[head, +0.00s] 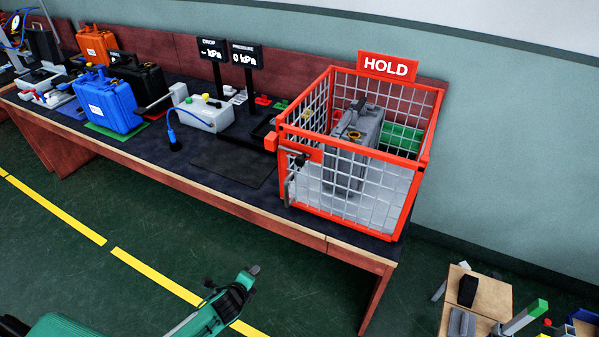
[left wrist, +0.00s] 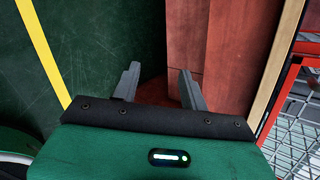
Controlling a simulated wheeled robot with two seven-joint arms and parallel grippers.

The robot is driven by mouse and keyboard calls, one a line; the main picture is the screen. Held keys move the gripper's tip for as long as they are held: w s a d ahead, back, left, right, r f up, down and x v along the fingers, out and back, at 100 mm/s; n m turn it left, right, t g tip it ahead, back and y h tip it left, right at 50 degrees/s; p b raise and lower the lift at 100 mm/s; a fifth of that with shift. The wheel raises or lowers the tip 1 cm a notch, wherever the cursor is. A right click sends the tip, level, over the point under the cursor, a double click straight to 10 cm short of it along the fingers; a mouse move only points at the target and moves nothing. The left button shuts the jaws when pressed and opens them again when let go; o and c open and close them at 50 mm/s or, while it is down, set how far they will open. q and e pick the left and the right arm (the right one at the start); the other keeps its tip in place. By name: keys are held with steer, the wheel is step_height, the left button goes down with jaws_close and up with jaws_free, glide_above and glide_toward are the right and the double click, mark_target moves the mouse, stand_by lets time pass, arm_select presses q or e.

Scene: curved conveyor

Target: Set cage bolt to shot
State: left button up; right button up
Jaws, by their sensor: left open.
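The red cage (head: 424,165) with white mesh and a HOLD sign (head: 387,66) stands at the right end of the bench. Its bolt (head: 291,188) shows as a grey bar with a dark knob at the front left corner; I cannot tell whether it is shot or drawn. A grey case (head: 357,135) stands inside the cage. My left gripper (head: 231,278) is open and empty, in front of the bench and well apart from the bolt. In the left wrist view its two fingers (left wrist: 159,86) are spread, with the cage edge (left wrist: 285,95) at the right.
The dark bench top (head: 235,165) has a wooden front edge. A blue case (head: 105,103), an orange case (head: 97,45), a black case (head: 143,80) and a white box with buttons (head: 205,114) stand left of the cage. A small wooden table (head: 492,298) stands at the lower right.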

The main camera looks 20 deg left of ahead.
arm_select(q)
steer(key=w+d+r+m+t, duration=0.1)
steer(key=w+r+m, duration=0.15)
steer(key=r, duration=0.45)
steer(key=w+d+r+m+t+h, duration=0.1)
steer(key=d+r+m+t, duration=0.15)
steer(key=r, duration=0.35)
steer(key=w+d+r+m+t, duration=0.1)
steer(key=w+r+m, duration=0.1)
steer(key=r+m, duration=0.35)
steer(key=m+t+h, duration=0.2)
steer(key=m+t, duration=0.1)
steer(key=m, duration=0.3)
glide_toward(298, 162)
steer(key=w, duration=0.3)
steer(key=w+d+p, duration=0.1)
steer(key=w, duration=0.5)
steer(key=shift+w+d, duration=0.25)
steer(key=shift+w+d+p, duration=0.1)
steer(key=shift+w+p, duration=0.2)
steer(key=shift+w, duration=0.25)
arm_select(e)
steer(key=shift+s+r, duration=0.45)
steer(key=shift+s, duration=0.25)
steer(key=shift+d, duration=0.1)
arm_select(q)
steer(key=shift+c, duration=0.8)
jaws_close()
arm_select(e)
steer(key=shift+d, duration=0.2)
